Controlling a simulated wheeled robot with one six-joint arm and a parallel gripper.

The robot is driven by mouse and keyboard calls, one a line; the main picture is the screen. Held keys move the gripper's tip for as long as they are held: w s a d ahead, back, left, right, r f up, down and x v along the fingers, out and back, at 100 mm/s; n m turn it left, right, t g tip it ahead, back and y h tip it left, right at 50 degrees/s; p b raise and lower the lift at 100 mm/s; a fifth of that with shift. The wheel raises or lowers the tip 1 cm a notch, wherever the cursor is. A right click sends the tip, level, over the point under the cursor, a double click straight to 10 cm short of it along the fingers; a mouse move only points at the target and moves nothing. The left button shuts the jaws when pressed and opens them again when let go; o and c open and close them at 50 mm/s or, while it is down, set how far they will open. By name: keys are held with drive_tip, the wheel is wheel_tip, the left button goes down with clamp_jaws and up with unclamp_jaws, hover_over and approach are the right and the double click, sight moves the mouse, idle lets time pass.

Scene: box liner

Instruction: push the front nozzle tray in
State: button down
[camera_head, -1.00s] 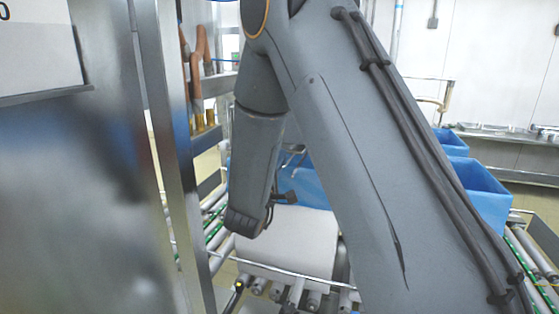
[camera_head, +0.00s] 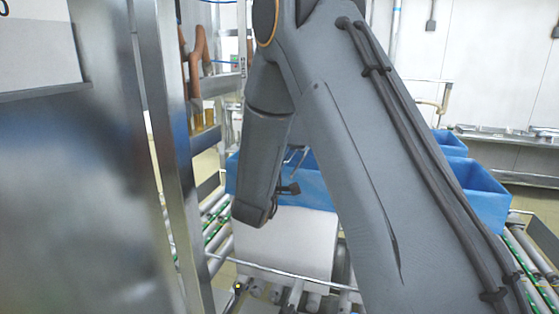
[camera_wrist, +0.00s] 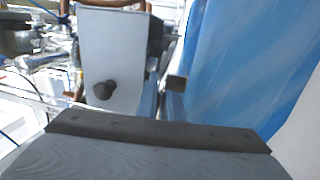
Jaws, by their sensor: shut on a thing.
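In the wrist view a flat grey panel (camera_wrist: 112,45) with a round black knob (camera_wrist: 104,90) stands ahead, left of the middle. I cannot tell for certain whether it is the front nozzle tray. My gripper (camera_wrist: 164,92) shows as short grey fingers near the panel's lower right edge, close to a blue sheet-like surface (camera_wrist: 245,60). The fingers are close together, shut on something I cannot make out. In the head view my arm hides the fingers and whatever they touch.
A metal upright (camera_head: 165,130) and a large steel panel (camera_head: 70,200) stand close on the left. A white box side (camera_head: 285,240) with blue above it is below my wrist.

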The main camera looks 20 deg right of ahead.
drive_tip(key=shift+d+r, duration=0.1)
drive_tip(key=c, duration=1.9)
unclamp_jaws()
drive_tip(key=shift+w+d, duration=0.15)
drive_tip(key=shift+w, duration=0.1)
drive_tip(key=shift+s+a, duration=0.1)
drive_tip(key=shift+a, duration=0.1)
